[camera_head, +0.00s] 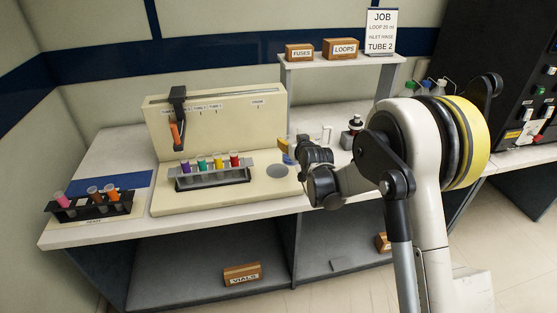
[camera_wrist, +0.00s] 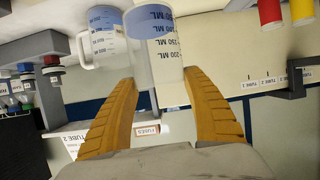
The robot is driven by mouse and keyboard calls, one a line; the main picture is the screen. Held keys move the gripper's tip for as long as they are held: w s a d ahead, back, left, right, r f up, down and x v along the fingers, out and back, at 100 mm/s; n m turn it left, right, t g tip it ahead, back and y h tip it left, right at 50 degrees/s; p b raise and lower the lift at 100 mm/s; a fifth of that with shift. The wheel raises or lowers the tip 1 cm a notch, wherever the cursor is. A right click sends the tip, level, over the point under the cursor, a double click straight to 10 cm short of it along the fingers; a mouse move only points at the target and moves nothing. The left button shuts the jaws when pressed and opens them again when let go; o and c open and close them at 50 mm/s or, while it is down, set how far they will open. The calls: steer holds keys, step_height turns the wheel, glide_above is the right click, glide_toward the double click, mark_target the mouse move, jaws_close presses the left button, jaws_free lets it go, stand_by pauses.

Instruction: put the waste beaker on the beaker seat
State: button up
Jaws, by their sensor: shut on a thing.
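The waste beaker (camera_wrist: 168,52), clear with volume marks, stands between the two orange fingers of my gripper (camera_wrist: 158,86) in the wrist view. My gripper is shut on it. In the head view my gripper (camera_head: 287,147) is at the right end of the cream apparatus, above and slightly right of the beaker seat (camera_head: 278,172). The seat is a round grey disc on the apparatus base and looks bare. The beaker is mostly hidden by my gripper in the head view.
A rack of several coloured tubes (camera_head: 212,176) stands on the apparatus base, left of the seat. Another rack (camera_head: 92,206) stands at the bench's left end. A clear handled vessel (camera_wrist: 98,45) is close beside the held beaker in the wrist view. A shelf (camera_head: 345,63) rises behind.

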steer(key=shift+w+a+f+b, duration=0.65)
steer(key=shift+a+f, duration=0.25)
steer(key=shift+f, duration=0.45)
steer(key=shift+w+a+f+b, duration=0.5)
steer(key=shift+w+a+f, duration=0.3)
steer(key=shift+f, duration=0.5)
steer(key=shift+w+a+f+b, duration=0.6)
steer(key=shift+a+f, duration=0.4)
steer(key=shift+f, duration=0.35)
steer(key=shift+s, duration=0.1)
steer(key=shift+f, duration=0.25)
steer(key=o, duration=1.4)
steer(key=shift+r, duration=0.1)
steer(key=shift+r, duration=0.1)
